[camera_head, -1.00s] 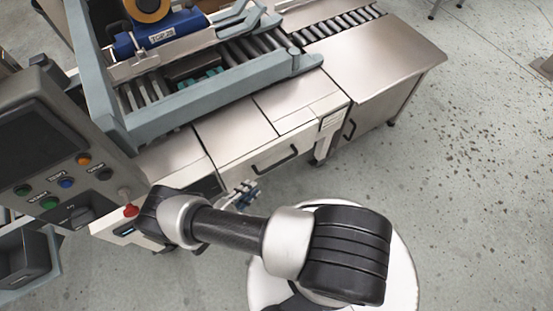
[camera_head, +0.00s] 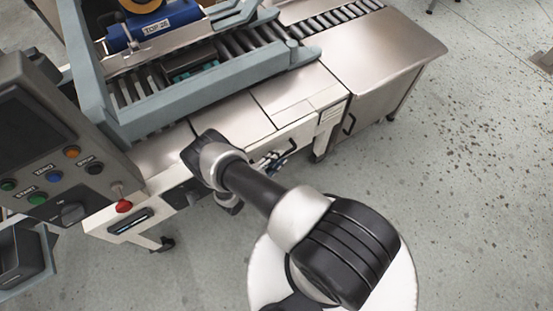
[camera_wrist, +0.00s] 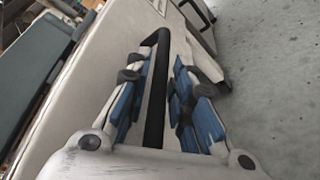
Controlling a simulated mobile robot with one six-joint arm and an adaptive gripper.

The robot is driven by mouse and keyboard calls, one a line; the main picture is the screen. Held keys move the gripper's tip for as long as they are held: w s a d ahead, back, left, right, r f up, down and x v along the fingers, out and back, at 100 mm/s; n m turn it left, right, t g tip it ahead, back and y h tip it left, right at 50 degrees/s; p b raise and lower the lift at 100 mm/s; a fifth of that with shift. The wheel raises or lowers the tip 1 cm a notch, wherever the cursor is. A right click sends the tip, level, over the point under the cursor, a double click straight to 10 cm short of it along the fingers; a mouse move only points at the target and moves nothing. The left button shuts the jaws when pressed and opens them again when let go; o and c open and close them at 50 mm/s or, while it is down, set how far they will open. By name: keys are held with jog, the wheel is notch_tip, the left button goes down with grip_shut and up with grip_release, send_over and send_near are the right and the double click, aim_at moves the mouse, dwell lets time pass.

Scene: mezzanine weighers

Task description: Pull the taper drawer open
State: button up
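The drawer front (camera_head: 308,133) is a pale panel below the steel top of the machine, and it looks closed, flush with the frame. Its black bar handle (camera_head: 291,148) is partly hidden by my gripper (camera_head: 272,162). In the wrist view the handle (camera_wrist: 156,100) runs lengthwise between the two blue-padded fingers of my gripper (camera_wrist: 158,75). The fingers are open, one on each side of the bar, with gaps visible on both sides. I cannot read a name on the drawer.
A control panel (camera_head: 60,140) with coloured buttons and a red knob stands at left. A blue tape unit (camera_head: 155,30) sits above the rollers inside a grey frame. A steel cabinet (camera_head: 375,60) with its own black handle is at right. The speckled floor (camera_head: 470,180) at right is clear.

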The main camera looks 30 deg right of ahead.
jog(key=shift+c, duration=0.5)
grip_shut()
